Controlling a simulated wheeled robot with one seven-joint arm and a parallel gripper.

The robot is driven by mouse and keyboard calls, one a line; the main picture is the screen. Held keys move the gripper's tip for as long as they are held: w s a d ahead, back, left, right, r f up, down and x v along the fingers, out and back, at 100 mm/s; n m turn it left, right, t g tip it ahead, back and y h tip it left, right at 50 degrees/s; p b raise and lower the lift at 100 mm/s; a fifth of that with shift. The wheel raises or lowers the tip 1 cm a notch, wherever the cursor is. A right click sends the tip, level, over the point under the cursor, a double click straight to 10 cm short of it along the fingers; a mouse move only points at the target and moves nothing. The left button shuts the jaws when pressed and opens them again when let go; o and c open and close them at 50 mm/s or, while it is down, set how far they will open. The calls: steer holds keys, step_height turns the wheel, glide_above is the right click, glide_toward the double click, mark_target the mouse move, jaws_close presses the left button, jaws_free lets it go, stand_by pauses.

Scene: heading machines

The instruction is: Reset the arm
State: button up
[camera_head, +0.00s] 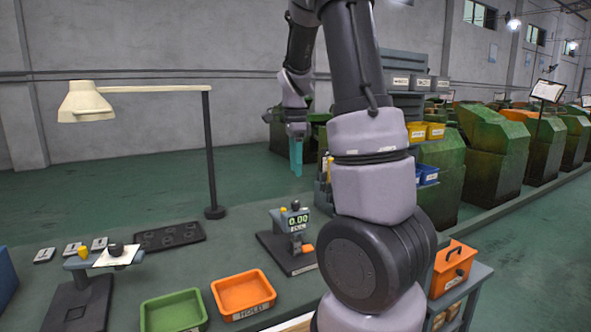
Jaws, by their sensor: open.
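My arm rises through the middle of the camera_head view, bends at the top and comes down on the left side. My gripper (296,155) hangs at its end with teal fingers pointing down, above the far part of the green bench (240,262). It is open, and I see nothing between its fingers. The fingers look apart from the bench and from the gauge below them. My arm hides part of the bench's right side and the shelves behind.
A gauge on a stand (296,228) reads 0.00. A green tray (174,312) and an orange tray (243,293) sit at the front. A lamp (87,102) on a dark post stands at left. Near it are a dark holed plate (160,237) and a small stand (80,300).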

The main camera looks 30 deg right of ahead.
stand_by(0.3)
steer(key=s+a+r+n+t+y, duration=0.1)
steer(key=s+a+r+n+t, duration=0.2)
steer(key=s+a+r+n, duration=0.3)
steer(key=s+a+r+n+t+y, duration=0.1)
steer(key=s+a+r+n+t, duration=0.3)
steer(key=s+a+r+n, duration=0.3)
steer(key=shift+s+n, duration=1.8)
steer(key=shift+s, duration=1.1)
steer(key=shift+a+r, duration=0.1)
